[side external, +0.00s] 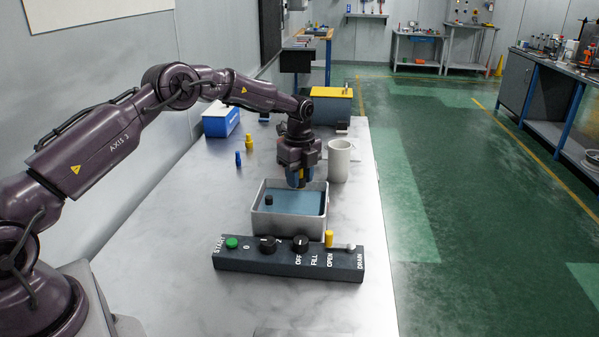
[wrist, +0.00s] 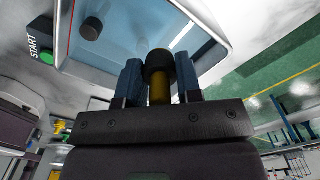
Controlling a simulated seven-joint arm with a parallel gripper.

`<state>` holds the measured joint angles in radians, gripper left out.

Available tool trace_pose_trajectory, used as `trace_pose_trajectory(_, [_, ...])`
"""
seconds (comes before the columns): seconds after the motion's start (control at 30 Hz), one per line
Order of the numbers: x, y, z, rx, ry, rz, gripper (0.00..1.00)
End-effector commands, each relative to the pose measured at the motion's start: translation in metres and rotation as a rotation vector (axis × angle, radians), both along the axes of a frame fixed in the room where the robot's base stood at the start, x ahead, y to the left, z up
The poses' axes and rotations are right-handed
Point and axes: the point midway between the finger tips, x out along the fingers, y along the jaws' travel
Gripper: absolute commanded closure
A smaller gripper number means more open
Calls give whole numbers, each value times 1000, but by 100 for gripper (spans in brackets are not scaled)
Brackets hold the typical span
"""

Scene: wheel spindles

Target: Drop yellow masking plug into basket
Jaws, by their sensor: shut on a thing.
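My gripper (side external: 297,182) is over the back part of a grey-white tub with a blue interior (side external: 256,222). In the wrist view its two blue fingers are shut on a yellow plug (wrist: 160,91), which has a dark round end. The plug points toward the tub (wrist: 65,28), whose wall and blue inside show beyond the fingers. In the side view the plug is mostly hidden between the fingers, and I cannot tell whether it touches the blue surface. A dark round piece (side external: 269,200) is in the tub, left of the gripper. No container is clearly marked as a basket.
A control panel (side external: 290,262) with a green button and dark knobs stands in front of the tub. A pale cylinder (side external: 339,162) stands close at right. Blue (side external: 238,159) and yellow (side external: 250,143) pieces stand behind left. A blue-and-white box (side external: 221,121) is farther back. The table's left is clear.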

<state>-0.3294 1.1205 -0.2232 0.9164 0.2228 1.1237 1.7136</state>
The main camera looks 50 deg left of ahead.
Motion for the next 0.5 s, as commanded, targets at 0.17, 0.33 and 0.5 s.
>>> trace_pose_trajectory(0.17, [0,0,-6,0,2,0,90])
trace_pose_trajectory(0.33, [0,0,-7,0,1,0,90])
trace_pose_trajectory(0.5, [0,0,-7,0,1,0,56])
